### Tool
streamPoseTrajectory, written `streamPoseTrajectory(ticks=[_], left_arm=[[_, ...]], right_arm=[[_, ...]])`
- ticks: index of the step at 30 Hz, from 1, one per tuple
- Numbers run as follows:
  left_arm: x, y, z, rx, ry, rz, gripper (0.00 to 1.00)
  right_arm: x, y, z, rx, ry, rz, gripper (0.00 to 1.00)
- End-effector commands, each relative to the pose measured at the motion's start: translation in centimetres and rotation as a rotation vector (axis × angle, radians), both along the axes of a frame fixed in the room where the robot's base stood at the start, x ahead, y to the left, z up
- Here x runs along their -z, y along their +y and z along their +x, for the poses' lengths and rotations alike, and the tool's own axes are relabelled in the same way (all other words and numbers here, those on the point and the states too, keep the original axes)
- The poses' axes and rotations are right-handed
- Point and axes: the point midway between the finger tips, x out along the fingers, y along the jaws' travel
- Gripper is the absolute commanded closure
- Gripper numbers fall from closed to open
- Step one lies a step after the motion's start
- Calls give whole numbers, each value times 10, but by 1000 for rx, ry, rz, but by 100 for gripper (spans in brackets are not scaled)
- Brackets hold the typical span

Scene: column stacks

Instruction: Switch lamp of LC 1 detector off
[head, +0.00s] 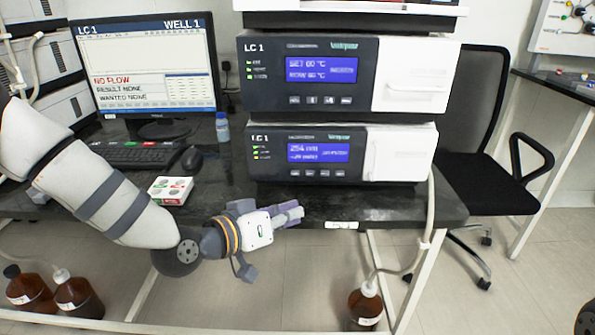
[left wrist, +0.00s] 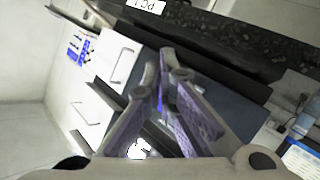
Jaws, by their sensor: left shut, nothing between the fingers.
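The LC 1 detector (head: 345,153) is the lower box of the stack on the bench in the head view. Its blue screen (head: 318,152) reads 254 nm; the line below is too small to read surely. A row of small buttons (head: 317,173) lies under the screen. My right gripper is out of view.
Another LC 1 box (head: 345,75) showing SET 60 °C stands on the detector. A tube hangs to a brown bottle (head: 365,310) below. A chair (head: 485,150) stands right.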

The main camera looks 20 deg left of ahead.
Motion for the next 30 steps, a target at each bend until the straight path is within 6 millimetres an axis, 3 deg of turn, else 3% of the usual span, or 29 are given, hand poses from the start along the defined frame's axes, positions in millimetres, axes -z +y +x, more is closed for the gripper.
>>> streamPoseTrajectory(ticks=[10,24,30], left_arm=[[4,2,7,0,3,0,100],[7,20,69,1,6,0,100],[3,24,83,0,3,0,100]], right_arm=[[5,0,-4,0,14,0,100],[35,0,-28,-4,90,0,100],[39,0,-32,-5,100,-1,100]])
